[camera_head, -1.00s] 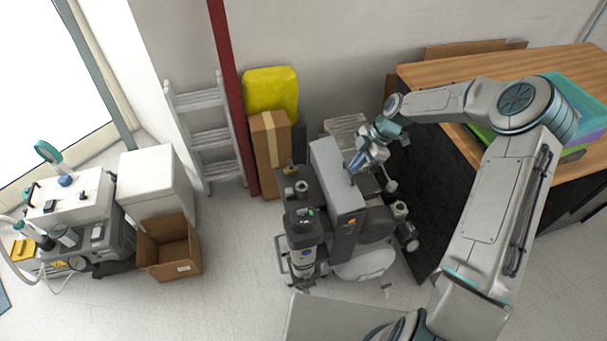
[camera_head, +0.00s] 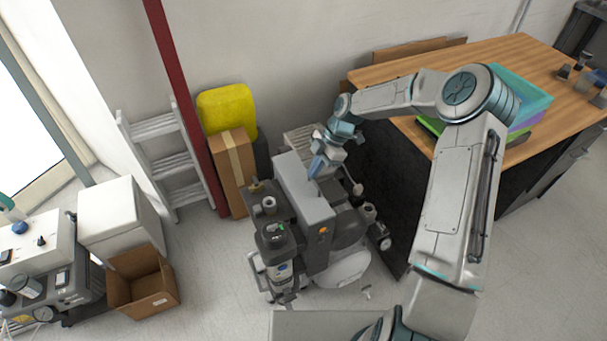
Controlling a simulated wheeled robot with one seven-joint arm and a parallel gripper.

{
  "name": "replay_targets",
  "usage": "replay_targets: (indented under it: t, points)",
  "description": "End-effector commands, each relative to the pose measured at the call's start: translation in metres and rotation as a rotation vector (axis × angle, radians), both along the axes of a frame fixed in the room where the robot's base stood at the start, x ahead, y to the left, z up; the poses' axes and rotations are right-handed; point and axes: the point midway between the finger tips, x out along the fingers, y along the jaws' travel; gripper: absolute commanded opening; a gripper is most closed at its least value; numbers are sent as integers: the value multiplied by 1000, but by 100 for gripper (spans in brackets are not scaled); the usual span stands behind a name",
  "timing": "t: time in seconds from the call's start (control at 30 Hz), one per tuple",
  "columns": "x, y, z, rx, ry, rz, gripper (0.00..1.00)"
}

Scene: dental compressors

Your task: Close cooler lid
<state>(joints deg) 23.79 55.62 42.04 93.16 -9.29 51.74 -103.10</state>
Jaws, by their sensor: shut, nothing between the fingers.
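No open lid shows clearly, and I cannot tell for sure which thing is the cooler. A white box (camera_head: 118,212) with a flat top, which looks shut, stands on the floor at the left. A grey compressor unit (camera_head: 303,205) with a tall, flat-topped housing stands in the middle. My gripper (camera_head: 316,168) is shut and empty, pointing down at the upper right edge of that housing. Whether it touches the housing is not clear. The arm reaches in from the right and hides part of the unit's back.
An open cardboard box (camera_head: 142,285) sits before the white box. A wooden-topped bench (camera_head: 440,65) with trays stands at the right. A ladder (camera_head: 165,160), a red post (camera_head: 185,100) and a yellow bundle (camera_head: 228,108) are at the wall. Floor between the cardboard box and compressor is clear.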

Motion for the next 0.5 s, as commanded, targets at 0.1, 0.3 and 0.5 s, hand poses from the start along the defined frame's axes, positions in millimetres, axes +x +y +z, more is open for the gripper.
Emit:
replay_targets:
  t: [0.1,0.3,0.5]
  points:
    - [8,-13,25,-2,-7,-11,0]
    - [18,-31,64,-3,-8,-10,0]
    - [23,-41,89,-3,-6,-7,0]
